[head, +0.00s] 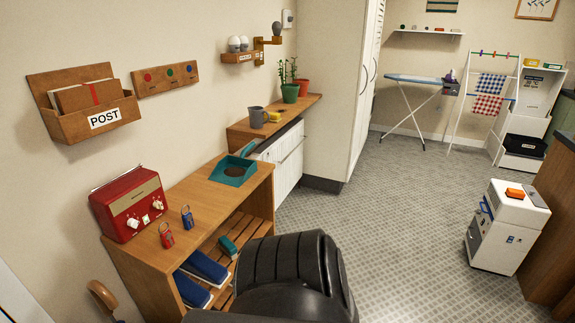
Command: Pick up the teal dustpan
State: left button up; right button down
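The teal dustpan (233,172) lies on top of the wooden shelf unit (192,200), near its far end. It has a square, shallow tray, and its handle points up and away toward the back right. Nothing covers it in the head view. Neither of my grippers shows in this view, so I cannot see where they are relative to the dustpan.
A red radio (130,205), a red padlock (166,235) and a blue padlock (187,217) share the top. A grey mug (257,117) stands on the farther counter. A white cart (507,228) stands right; the floor between is clear.

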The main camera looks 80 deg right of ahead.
aim_at(231, 171)
jog(key=z, duration=2.8)
jog(key=k, duration=1.1)
jog(key=z, duration=1.2)
jog(key=i, duration=4.35)
jog(key=u, duration=0.8)
jog(key=i, duration=1.05)
jog(key=u, duration=1.85)
jog(key=i, duration=0.95)
jog(key=u, duration=0.7)
